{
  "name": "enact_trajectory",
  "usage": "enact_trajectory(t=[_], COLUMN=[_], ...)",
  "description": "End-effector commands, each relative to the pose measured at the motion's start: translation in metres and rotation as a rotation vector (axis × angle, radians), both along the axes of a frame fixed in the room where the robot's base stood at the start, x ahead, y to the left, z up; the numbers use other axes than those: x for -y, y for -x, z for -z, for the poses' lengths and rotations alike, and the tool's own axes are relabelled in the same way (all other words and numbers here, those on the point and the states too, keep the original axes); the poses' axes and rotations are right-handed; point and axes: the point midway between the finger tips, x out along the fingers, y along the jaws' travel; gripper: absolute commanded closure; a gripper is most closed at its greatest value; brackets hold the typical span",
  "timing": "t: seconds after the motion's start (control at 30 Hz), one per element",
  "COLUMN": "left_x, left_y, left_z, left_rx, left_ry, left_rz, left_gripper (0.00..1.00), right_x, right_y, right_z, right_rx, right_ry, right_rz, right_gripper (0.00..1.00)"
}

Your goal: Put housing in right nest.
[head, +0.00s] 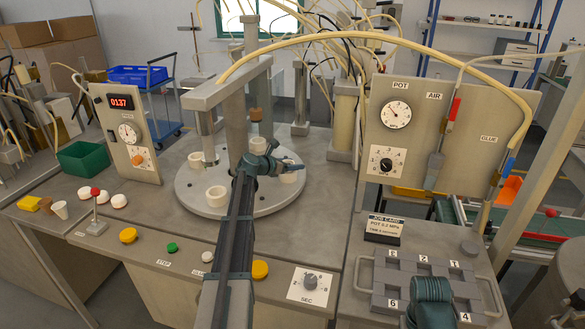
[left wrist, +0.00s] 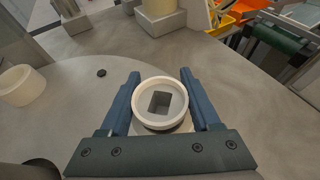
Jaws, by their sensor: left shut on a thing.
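My left gripper (head: 272,164) reaches over the right side of the grey round turntable (head: 240,205). Its two blue fingers (left wrist: 163,100) are closed on a white ring-shaped housing (left wrist: 160,104), one finger on each side. The housing is upright, with a square opening in its floor; it also shows in the head view (head: 289,177), partly behind the fingers. It is at the turntable's right-hand nest, and a pale rim shows just under it. I cannot tell if it is fully seated. Other white rings stand at the left (head: 196,160), front (head: 217,196) and back (head: 258,144).
A grey press column (head: 205,130) stands over the turntable's left side. The gauge panel (head: 405,130) and hoses rise at the right. Buttons (head: 128,235) line the front edge. A numbered tray (head: 378,303) lies at front right, partly covered by a dark teal shape.

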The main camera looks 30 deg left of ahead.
Motion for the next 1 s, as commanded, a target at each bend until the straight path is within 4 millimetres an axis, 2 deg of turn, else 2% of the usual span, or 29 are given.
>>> enact_trajectory(t=[0.2, 0.23, 0.37, 0.4, 0.77, 1.0], left_x=[0.0, 0.0, 0.0, 0.0, 0.0, -0.01], left_y=[0.0, 0.0, 0.0, 0.0, 0.001, 0.043], left_z=[0.004, 0.003, 0.002, 0.002, -0.004, -0.022], left_rx=[0.0, 0.0, 0.0, 0.0, 0.0, 0.0], left_ry=[0.0, 0.0, 0.0, 0.0, 0.0, 0.0], left_rz=[0.0, 0.0, 0.0, 0.0, 0.0, -0.002], left_gripper=[0.89, 0.33, 0.09, 0.06, 0.06, 0.06], right_x=[0.0, 0.0, 0.0, 0.0, 0.0, 0.0], right_y=[0.0, 0.0, 0.0, 0.0, 0.0, 0.0], right_z=[0.004, 0.003, 0.002, 0.002, -0.004, -0.022], right_rx=[0.0, 0.0, 0.0, 0.0, 0.0, 0.0], right_ry=[0.0, 0.0, 0.0, 0.0, 0.0, 0.0], right_rz=[0.0, 0.0, 0.0, 0.0, 0.0, 0.0], right_gripper=[0.5, 0.5, 0.5, 0.5, 0.5, 0.5])
